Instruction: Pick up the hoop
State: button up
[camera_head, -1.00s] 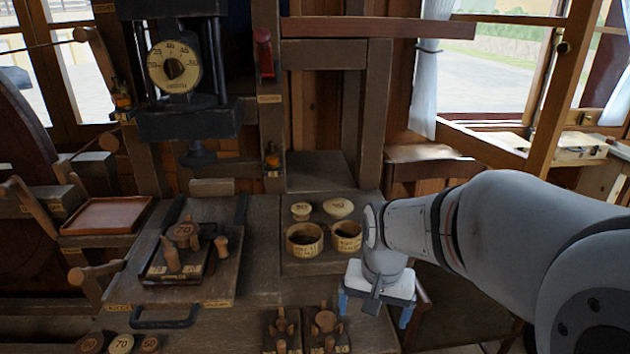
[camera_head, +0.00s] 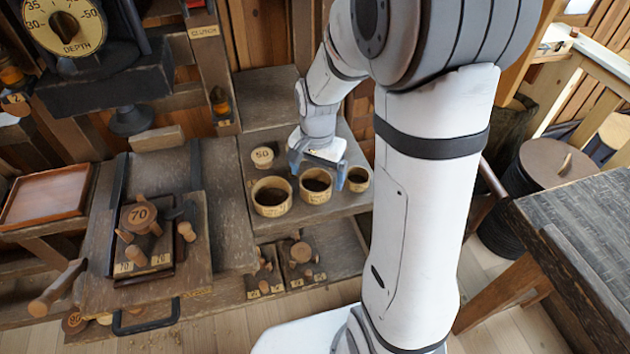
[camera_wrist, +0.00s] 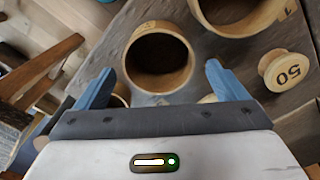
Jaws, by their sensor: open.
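Three round wooden hoop-like rings stand in a row on the shelf: a large left one (camera_head: 271,210), a middle one (camera_head: 316,198) and a small right one (camera_head: 358,186). I cannot tell which is the hoop meant. My gripper (camera_head: 318,172) is open and empty, pointing down just behind and above the middle ring. In the wrist view my gripper (camera_wrist: 160,70) has its blue fingers on either side of the middle ring (camera_wrist: 160,91), apart from it. The large ring (camera_wrist: 238,30) shows at the top right there. The small ring is mostly hidden behind a finger.
A spool marked 50 (camera_head: 262,158) stands behind the left ring and shows in the wrist view (camera_wrist: 288,70). Turned pegs (camera_head: 300,255) stand on a lower shelf in front. A board with a 70 disc (camera_head: 141,216) lies left. A dark-topped table (camera_head: 590,230) is at right.

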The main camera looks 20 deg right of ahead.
aim_at(316, 190)
notch_tip(316, 190, down, 3)
jog(key=shift+s+a+f, duration=0.1)
jog(key=c, duration=1)
